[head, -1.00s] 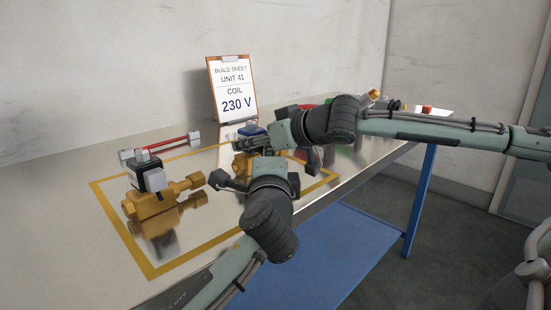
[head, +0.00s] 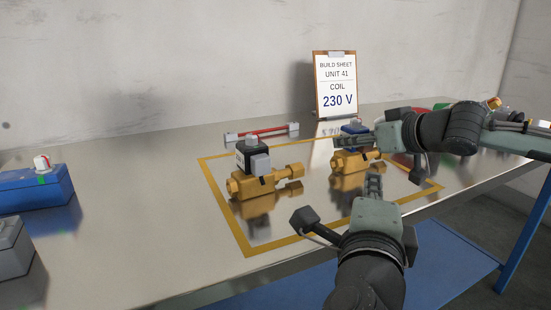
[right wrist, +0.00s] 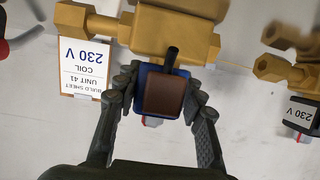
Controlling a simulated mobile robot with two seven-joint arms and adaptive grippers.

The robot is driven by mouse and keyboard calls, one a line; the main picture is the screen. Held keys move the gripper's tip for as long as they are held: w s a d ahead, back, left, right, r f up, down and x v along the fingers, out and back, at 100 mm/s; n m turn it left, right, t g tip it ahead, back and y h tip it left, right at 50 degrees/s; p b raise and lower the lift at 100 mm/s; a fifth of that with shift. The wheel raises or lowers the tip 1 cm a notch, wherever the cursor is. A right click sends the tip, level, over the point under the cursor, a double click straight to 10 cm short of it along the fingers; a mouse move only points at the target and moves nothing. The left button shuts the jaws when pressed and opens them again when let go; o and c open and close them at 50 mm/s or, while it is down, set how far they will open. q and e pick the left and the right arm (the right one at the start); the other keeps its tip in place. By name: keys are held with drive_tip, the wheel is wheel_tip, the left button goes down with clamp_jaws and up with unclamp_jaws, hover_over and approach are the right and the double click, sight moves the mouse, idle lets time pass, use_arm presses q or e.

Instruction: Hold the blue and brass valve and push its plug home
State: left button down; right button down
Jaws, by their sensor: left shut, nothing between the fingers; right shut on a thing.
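The blue and brass valve (head: 347,163) stands in the right part of the yellow outline, brass body below and blue coil on top. My right gripper (head: 340,142) is shut on its blue coil. In the right wrist view the fingers (right wrist: 160,92) clasp the blue coil (right wrist: 143,78) from both sides; a brown square block (right wrist: 166,95) sits on it with a black stub beside it. How far any plug is seated I cannot tell. My left gripper (head: 374,186) is shut and empty, apart from the valve and on its near side.
A black and brass valve (head: 252,184) with a grey plug stands left in the outline; its coil reads 230 V in the wrist view (right wrist: 301,112). A build sheet (head: 336,85) asks for coil 230 V. A red bar (head: 262,132) lies behind. A blue box (head: 35,188) is far left.

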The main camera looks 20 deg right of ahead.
drive_tip(key=c, duration=0.9)
unclamp_jaws()
drive_tip(key=shift+o, duration=0.2)
